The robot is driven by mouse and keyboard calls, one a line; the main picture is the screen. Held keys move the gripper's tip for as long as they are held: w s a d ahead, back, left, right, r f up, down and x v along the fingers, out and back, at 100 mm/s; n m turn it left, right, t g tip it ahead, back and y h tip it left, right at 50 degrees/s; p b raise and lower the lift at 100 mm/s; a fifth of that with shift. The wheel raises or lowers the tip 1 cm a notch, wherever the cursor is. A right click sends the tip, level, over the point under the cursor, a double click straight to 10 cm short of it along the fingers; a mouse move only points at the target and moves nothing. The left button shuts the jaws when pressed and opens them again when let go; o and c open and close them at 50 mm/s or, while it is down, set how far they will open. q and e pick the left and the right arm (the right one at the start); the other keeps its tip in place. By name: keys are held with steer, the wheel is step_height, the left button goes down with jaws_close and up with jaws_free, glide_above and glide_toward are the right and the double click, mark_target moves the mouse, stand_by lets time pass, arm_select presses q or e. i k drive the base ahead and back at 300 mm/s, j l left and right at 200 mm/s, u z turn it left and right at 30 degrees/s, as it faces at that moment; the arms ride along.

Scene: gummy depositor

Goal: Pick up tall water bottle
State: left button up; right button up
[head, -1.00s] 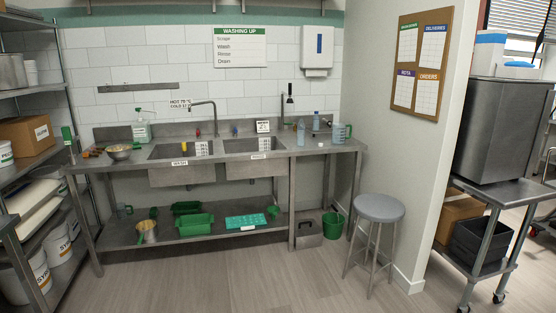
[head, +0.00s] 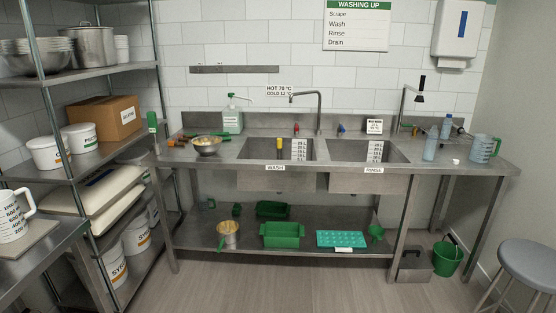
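Two pale blue bottles stand upright on the steel counter (head: 462,160), right of the rinse sink (head: 368,152). The nearer bottle (head: 430,146) looks a little taller; the other bottle (head: 446,128) stands just behind it to the right. I cannot tell for sure which is the tall water bottle. Neither of my grippers is in view.
A blue measuring jug (head: 481,149) and a small white item (head: 456,161) sit right of the bottles. A tap (head: 404,105) rises behind them. A grey stool (head: 529,264) stands at lower right. Open floor (head: 310,285) lies before the sink table.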

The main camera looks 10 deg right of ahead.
mark_target(430, 148)
steer(key=i+z, duration=0.15)
steer(key=i, duration=0.3)
steer(key=i+j+z, duration=0.2)
steer(key=i, duration=0.3)
steer(key=i+j+z, duration=0.15)
steer(key=i, duration=0.3)
steer(key=i+j+z, duration=0.15)
steer(key=i, duration=0.3)
steer(key=j, duration=0.1)
